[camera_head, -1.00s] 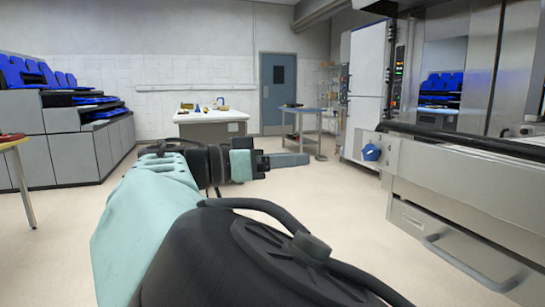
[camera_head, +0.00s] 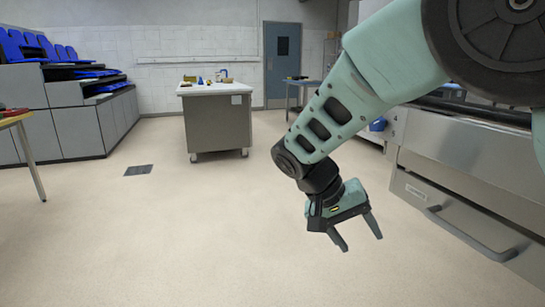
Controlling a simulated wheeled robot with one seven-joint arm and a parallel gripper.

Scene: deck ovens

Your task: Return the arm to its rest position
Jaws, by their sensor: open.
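My arm (camera_head: 345,105) reaches in from the upper right and bends down toward the middle of the picture. My gripper (camera_head: 360,240) hangs at its end, over the pale floor, with its fingers pointing down and slightly right. The two fingers are apart and nothing is between them. The gripper is left of the steel oven front and appears clear of it.
The steel oven front (camera_head: 455,155) with a drawer handle (camera_head: 470,235) stands at the right. A wheeled cabinet table (camera_head: 218,122) stands at the back. Stepped grey units with blue seats (camera_head: 75,130) and a wooden-topped table (camera_head: 14,119) are at the left. The middle floor is clear.

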